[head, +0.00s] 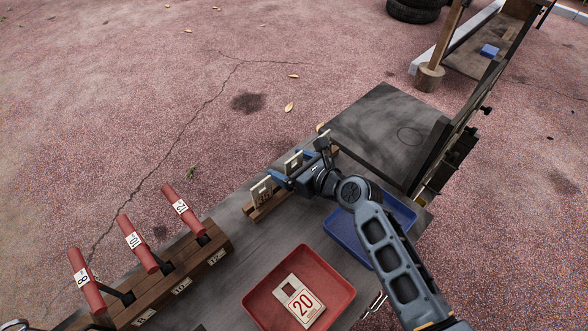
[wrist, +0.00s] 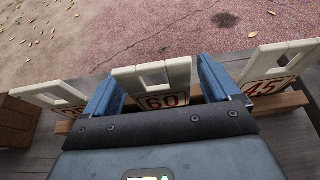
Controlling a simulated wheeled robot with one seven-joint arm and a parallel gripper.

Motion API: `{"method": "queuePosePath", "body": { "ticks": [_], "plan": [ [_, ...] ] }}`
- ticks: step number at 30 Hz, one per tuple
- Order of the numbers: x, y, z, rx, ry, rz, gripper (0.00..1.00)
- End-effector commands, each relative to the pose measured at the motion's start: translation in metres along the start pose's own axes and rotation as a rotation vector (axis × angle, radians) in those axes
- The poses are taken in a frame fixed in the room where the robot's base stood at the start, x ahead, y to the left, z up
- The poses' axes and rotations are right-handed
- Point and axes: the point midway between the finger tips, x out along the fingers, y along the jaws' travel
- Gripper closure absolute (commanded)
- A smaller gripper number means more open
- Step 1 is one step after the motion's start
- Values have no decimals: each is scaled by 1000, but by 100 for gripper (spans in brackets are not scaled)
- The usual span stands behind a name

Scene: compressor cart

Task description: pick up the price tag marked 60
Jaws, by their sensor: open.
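The price tag marked 60 (wrist: 163,101) is a cream plate with red figures and a window near its top. It stands upright in a wooden rack (wrist: 284,103), the middle one of three tags; the head view also shows it (head: 293,162). My gripper (wrist: 160,88) is open, with one blue finger on each side of this tag. I cannot tell whether either finger touches it. In the head view my gripper (head: 288,177) is at the rack, and its fingers partly hide the tag and rack.
The tag marked 45 (wrist: 265,88) stands close to the right finger. Another tag (wrist: 50,98) stands left, its number partly hidden. A red tray (head: 256,295) holds a tag marked 20 (head: 303,303). A blue tray (head: 345,232) lies under my arm. Red numbered handles (head: 135,243) stand left.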

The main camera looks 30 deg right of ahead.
Motion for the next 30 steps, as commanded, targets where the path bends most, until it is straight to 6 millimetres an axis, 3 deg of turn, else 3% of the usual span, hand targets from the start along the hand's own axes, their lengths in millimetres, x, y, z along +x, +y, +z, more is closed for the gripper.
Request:
{"method": "queuePosePath", "body": {
  "ticks": [9,26,30],
  "plan": [
    [7,0,0,0,0,0,11],
    [6,0,0,-1,0,0,63],
    [6,0,0,-1,0,0,65]
  ]
}}
